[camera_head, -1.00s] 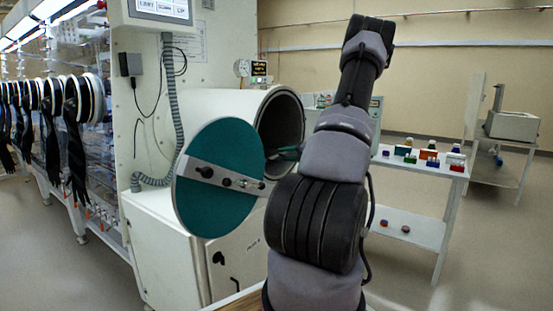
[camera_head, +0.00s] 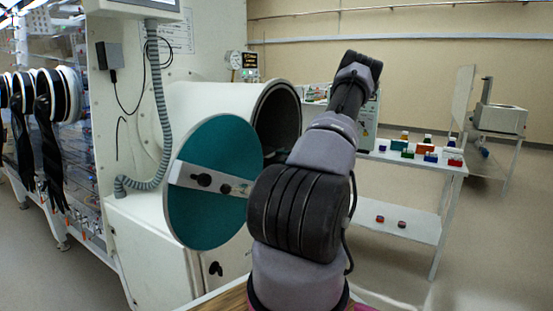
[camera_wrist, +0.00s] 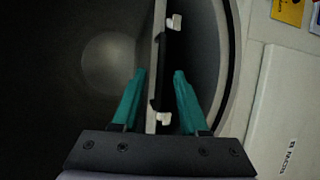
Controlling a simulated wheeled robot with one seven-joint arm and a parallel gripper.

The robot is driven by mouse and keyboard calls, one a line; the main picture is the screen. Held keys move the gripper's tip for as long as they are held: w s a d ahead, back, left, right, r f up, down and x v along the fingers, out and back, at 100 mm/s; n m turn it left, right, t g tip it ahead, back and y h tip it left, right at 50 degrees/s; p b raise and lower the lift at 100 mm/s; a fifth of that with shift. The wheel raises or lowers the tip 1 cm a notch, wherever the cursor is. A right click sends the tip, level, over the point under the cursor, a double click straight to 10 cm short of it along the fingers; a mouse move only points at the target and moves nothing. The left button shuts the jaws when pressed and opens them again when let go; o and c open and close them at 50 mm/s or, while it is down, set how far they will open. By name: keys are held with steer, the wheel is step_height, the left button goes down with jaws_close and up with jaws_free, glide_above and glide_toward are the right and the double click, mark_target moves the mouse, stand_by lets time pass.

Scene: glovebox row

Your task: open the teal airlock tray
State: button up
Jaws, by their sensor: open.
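A round teal door (camera_head: 215,218) with a pale bar and dark knobs across it stands swung open in front of the white airlock cylinder (camera_head: 212,103). The cylinder's dark mouth shows behind it. In the wrist view my gripper (camera_wrist: 159,73) is open, with its teal fingers on either side of a thin grey upright panel edge (camera_wrist: 157,50). A dark bar handle with white end mounts (camera_wrist: 174,22) lies along that panel, also between the fingers. I see no clear contact. I cannot tell the tray's colour here. In the head view my arm hides the gripper.
A white side table (camera_head: 408,228) with several coloured blocks stands right of my arm. Glove ports (camera_head: 62,95) line the cabinet at left. A grey hose (camera_head: 158,85) hangs by the airlock. Open floor lies at right.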

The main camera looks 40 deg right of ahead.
mark_target(277, 157)
steer(key=shift+w+f, duration=0.2)
steer(key=shift+w, duration=0.65)
steer(key=shift+w+f, duration=0.15)
steer(key=shift+w, duration=0.65)
jaws_close()
